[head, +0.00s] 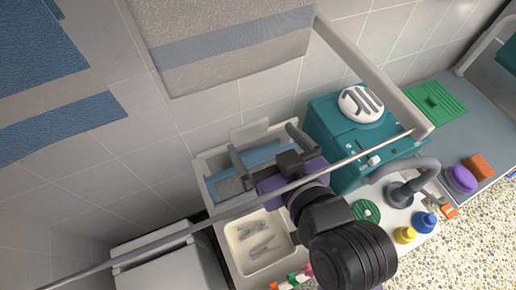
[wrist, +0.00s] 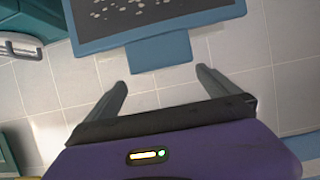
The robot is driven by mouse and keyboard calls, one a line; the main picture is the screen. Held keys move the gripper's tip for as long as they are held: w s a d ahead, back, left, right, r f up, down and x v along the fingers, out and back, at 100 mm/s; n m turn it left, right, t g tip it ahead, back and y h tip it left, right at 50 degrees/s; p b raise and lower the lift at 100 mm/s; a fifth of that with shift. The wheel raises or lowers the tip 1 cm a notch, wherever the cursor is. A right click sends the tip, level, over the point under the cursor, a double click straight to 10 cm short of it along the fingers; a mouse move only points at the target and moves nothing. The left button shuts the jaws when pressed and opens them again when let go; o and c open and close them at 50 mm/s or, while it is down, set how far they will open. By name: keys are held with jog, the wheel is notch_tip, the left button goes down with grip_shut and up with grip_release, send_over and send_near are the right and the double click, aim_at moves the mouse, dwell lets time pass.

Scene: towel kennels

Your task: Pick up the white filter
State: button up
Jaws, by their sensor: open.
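A white round slotted disc (head: 361,104) lies on top of the teal machine (head: 322,116) in the head view; I cannot tell if it is the white filter. A blue-framed panel (head: 272,153) with a grey mesh sits in a white open-topped housing (head: 199,170). In the wrist view the panel (wrist: 160,53) shows white specks on its dark mesh and a blue tab towards me. My gripper (head: 268,149) is open above the housing. In the wrist view its fingers (wrist: 162,80) stand apart on either side of the tab, not touching it.
A pale tray (head: 234,257) with grey clips is in front of the housing. A green slotted disc (head: 366,210), a tap (head: 403,190) and yellow (head: 405,235) and blue (head: 424,222) bottles stand to the right. Towels (head: 225,45) hang behind. A long rail crosses the view.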

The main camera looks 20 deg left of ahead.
aim_at(250, 127)
jog(key=shift+s+a+p+x, duration=0.1)
jog(key=shift+p+x, duration=0.25)
jog(key=shift+x, duration=1.55)
jog(key=shift+s+a+p+x, duration=0.15)
jog(key=shift+p+x, duration=0.2)
jog(key=shift+x, duration=1.55)
jog(key=shift+d, duration=0.1)
jog(key=c, duration=1.9)
jog(key=shift+r, duration=0.1)
